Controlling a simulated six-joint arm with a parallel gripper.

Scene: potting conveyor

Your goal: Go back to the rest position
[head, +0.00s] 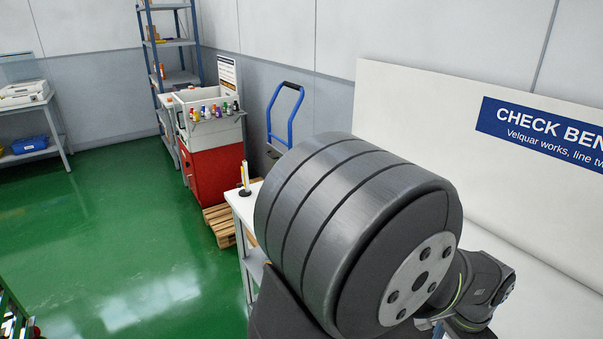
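My own arm fills the lower right of the head view, with a large grey ribbed joint close to the camera. A smaller dark arm link shows behind it at the right. My gripper is not visible; the arm hides that area or it lies outside the frame. No object held by the gripper can be seen. A white bench (241,207) shows partly behind the arm, with a small yellow and black item (245,179) standing on it.
A white panel with a blue sign (545,132) stands at the right behind the arm. A red cabinet (215,172), a wooden pallet (220,224), a blue hand truck (270,115) and a shelf rack (176,42) stand further back.

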